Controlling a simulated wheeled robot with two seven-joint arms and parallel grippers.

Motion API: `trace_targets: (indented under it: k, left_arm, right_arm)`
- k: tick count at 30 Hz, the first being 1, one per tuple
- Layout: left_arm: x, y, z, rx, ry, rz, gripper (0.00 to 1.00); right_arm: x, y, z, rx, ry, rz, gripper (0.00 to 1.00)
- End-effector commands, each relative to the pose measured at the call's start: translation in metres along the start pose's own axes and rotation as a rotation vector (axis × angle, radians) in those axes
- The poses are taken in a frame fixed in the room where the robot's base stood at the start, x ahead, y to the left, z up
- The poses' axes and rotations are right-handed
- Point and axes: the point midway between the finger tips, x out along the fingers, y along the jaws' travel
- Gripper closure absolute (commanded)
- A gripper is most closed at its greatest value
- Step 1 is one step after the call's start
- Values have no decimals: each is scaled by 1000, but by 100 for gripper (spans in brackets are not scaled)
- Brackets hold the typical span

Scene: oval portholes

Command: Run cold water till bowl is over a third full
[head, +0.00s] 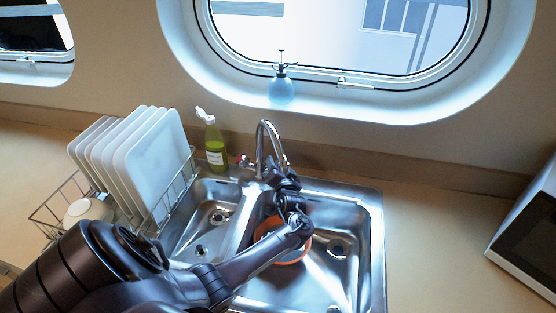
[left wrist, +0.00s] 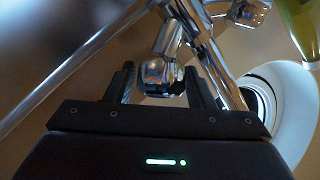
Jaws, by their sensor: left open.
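The chrome faucet (head: 262,140) rises behind the double sink, its spout arched. A handle with a red mark (head: 245,162) shows left of its base. An orange bowl (head: 298,250) sits in the right basin, mostly hidden behind my left arm; I cannot see any water in it. My left gripper (head: 274,172) is at the faucet's base, in front of it and to the right. In the left wrist view my left gripper (left wrist: 160,85) is open, with a chrome faucet part (left wrist: 160,72) between or just beyond its fingers; contact is unclear. My right gripper is not in view.
A rack with several white plates (head: 150,150) stands left of the sink (head: 375,215). A green soap bottle (head: 214,145) is close left of the faucet. A blue spray bottle (head: 281,90) stands on the porthole ledge. A microwave (head: 530,235) is at right; the counter before it is clear.

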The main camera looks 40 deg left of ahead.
Motion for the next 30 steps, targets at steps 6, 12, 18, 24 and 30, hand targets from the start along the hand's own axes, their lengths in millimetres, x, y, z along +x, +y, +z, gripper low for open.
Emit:
trace_targets:
  k: [6,12,18,24,30]
  left_arm:
    - [-23,2,2,-1,0,4,51]
    - [-55,2,2,-3,-1,3,51]
    - [-75,1,1,0,0,2,51]
    - [-78,0,0,1,0,1,51]
    - [-78,0,0,0,0,1,51]
  right_arm:
    - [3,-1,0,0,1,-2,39]
    - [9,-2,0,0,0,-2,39]
    - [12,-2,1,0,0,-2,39]
    - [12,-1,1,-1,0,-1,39]
    - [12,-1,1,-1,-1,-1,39]
